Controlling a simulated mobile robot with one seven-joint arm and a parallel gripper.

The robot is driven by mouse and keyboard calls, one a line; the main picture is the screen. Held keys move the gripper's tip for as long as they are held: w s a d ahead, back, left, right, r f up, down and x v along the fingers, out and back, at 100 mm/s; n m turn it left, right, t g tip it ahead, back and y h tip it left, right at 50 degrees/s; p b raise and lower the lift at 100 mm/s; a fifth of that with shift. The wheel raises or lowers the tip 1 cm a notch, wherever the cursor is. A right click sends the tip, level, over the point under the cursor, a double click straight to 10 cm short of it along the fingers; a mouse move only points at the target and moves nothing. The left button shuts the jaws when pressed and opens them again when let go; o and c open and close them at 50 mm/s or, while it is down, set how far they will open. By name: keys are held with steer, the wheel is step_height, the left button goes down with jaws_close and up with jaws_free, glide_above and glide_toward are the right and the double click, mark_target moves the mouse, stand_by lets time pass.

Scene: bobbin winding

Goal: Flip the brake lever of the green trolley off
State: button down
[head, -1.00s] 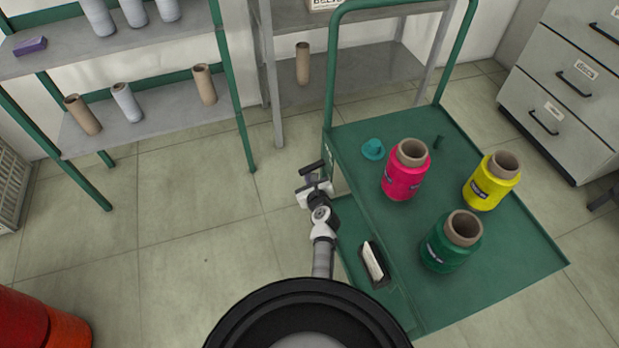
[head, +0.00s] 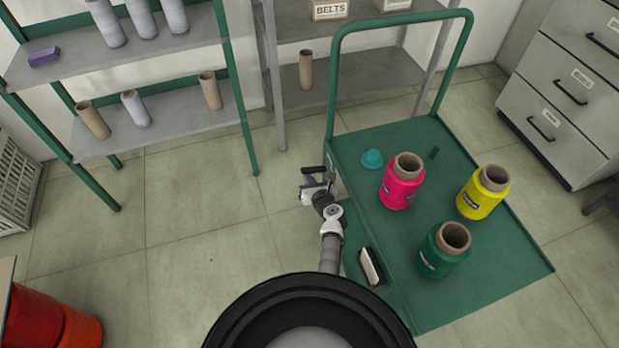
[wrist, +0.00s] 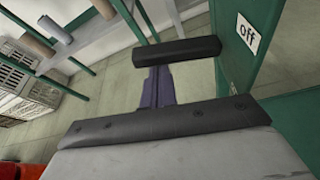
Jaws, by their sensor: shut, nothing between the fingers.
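The green trolley (head: 460,295) stands right of centre in the head view. My gripper (head: 312,170) is shut and empty just outside the trolley's left side, near the foot of the handle frame. In the wrist view, its dark fingertips (wrist: 178,50) end a little left of the panel and the label. I cannot make out the brake lever clearly; my gripper may hide it. I cannot tell whether the fingers touch the trolley.
Shelves (head: 160,125) stand behind at left, drawers (head: 565,90) at right. Floor left of my gripper is clear.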

steer(key=shift+w+r+p, duration=0.1)
steer(key=shift+r+p, duration=0.35)
steer(key=shift+r, duration=0.05)
stand_by(0.3)
steer(key=v, duration=0.7)
steer(key=shift+s+p, duration=0.35)
steer(key=shift+p, duration=0.1)
steer(key=shift+d, duration=0.1)
